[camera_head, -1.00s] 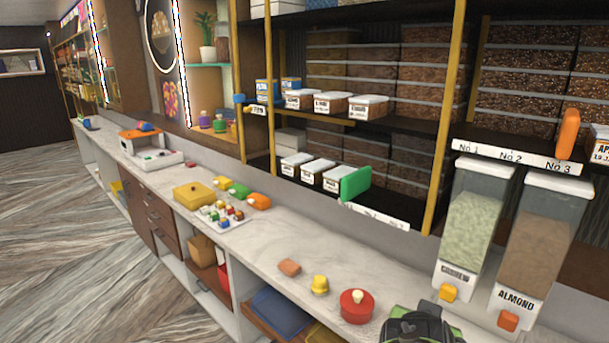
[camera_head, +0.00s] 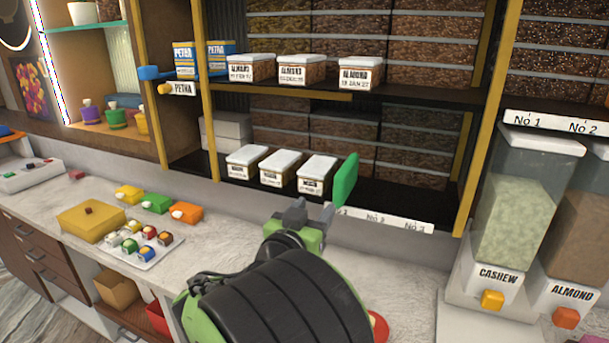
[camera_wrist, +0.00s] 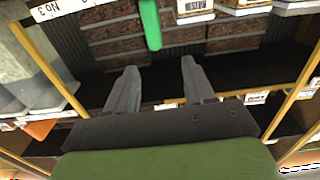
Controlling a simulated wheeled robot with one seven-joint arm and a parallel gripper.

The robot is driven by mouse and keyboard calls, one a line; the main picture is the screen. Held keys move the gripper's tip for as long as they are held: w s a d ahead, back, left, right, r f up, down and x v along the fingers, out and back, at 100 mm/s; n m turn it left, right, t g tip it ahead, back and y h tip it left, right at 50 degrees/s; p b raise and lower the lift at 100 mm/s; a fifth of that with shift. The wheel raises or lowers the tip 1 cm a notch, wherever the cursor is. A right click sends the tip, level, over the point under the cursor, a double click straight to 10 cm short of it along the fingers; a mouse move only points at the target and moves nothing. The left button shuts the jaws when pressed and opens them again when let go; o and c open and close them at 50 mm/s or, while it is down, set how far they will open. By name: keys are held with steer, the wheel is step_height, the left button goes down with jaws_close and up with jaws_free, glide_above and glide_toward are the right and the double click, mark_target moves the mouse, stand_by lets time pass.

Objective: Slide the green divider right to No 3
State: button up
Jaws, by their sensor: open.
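The green divider (camera_head: 345,182) stands upright on the lower shelf, just right of three white-lidded boxes. In the wrist view the green divider (camera_wrist: 150,22) is at the top, beyond my open fingers and apart from them. My gripper (camera_head: 312,211) is open and empty, in front of the shelf edge, below and slightly left of the divider; it also shows in the wrist view (camera_wrist: 158,72). The numbered strip (camera_head: 385,219) runs along the shelf edge right of the divider, its left part hidden. Its No 3 end (camera_wrist: 45,12) is at the top left in the wrist view.
The nearest white-lidded box (camera_head: 317,175) stands left of the divider. The lower shelf right of the divider (camera_head: 400,200) is bare. A yellow post (camera_head: 487,130) and the cashew dispenser (camera_head: 515,210) stand farther right. The upper shelf (camera_head: 400,97) overhangs.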

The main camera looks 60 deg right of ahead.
mark_target(338, 183)
steer(key=d+p, duration=0.2)
steer(key=d, duration=0.3)
steer(key=d+p, duration=0.3)
steer(key=d, duration=0.2)
steer(key=w+d+p, duration=0.1)
steer(key=d+p, duration=0.2)
steer(key=d, duration=0.2)
steer(key=shift+r, duration=0.35)
steer(key=shift+w+d+f, duration=0.15)
steer(key=shift+w+d, duration=0.05)
steer(key=shift+d, duration=0.1)
steer(key=shift+a, duration=0.1)
jaws_close()
